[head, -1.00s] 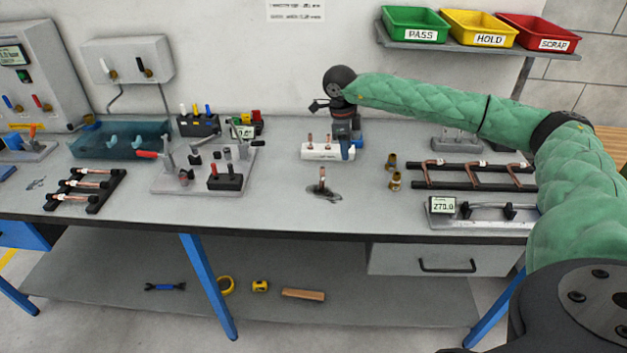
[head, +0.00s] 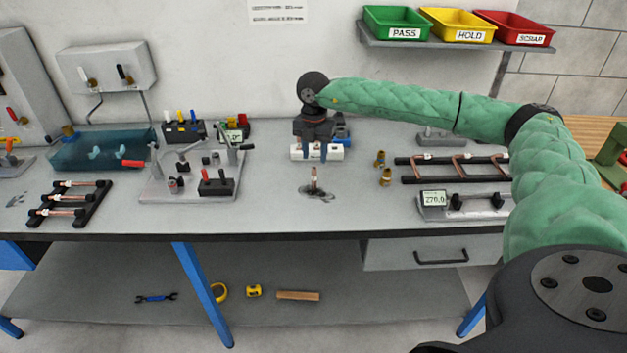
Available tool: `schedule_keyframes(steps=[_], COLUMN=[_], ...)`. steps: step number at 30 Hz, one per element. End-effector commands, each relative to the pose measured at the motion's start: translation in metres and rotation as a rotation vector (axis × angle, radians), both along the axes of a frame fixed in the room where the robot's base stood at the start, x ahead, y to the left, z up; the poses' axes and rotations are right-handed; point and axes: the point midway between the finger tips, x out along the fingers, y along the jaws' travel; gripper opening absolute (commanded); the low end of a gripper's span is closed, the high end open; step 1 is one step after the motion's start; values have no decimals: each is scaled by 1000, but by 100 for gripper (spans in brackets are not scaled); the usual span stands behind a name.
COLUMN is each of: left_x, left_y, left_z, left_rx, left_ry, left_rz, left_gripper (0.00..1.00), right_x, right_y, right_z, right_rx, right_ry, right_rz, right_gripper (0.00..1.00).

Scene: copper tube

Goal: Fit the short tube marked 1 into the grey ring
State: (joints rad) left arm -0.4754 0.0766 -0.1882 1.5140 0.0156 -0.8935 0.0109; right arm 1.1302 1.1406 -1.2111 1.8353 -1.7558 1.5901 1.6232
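My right gripper (head: 315,150) points down at the white rack (head: 339,153) in the middle of the bench. Its two bluish fingertips show apart in front of the rack, with a gap wider than a short tube. The short copper tubes in the rack are hidden behind the gripper, and no number 1 is readable. Another short copper tube (head: 314,179) stands upright on a dark patch in front of the rack. I cannot make out the grey ring with certainty; small grey parts stand on the fixture plate (head: 160,190) to the left. My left gripper is not in view.
Brass fittings (head: 386,178) and a black rack of copper tubes (head: 455,180) lie right of the gripper. A gauge reading 270.0 (head: 433,198) is at the front right. A blue tray (head: 85,155) is at left. The bench front is mostly clear.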

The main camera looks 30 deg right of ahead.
Motion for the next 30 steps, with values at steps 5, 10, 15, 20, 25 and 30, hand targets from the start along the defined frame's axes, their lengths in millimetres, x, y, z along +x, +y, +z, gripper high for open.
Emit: schedule_keyframes(steps=[5, 10, 15, 20, 25, 30], left_x=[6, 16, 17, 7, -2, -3], left_y=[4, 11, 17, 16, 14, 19], left_z=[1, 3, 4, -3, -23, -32], left_rx=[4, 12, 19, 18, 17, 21], left_ry=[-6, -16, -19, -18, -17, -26], left_rz=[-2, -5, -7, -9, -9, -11], left_gripper=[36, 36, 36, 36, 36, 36], right_x=[2, 2, 2, 2, 2, 1], right_y=[2, 2, 2, 2, 2, 2], right_z=[0, 0, -1, -11, -24, -30], right_rx=[6, 8, 7, 5, 5, 7], right_ry=[-12, -14, -14, -13, -13, -14], right_rz=[-302, -497, -571, -576, -574, -573], right_gripper=[40, 40, 40, 40, 40, 40])
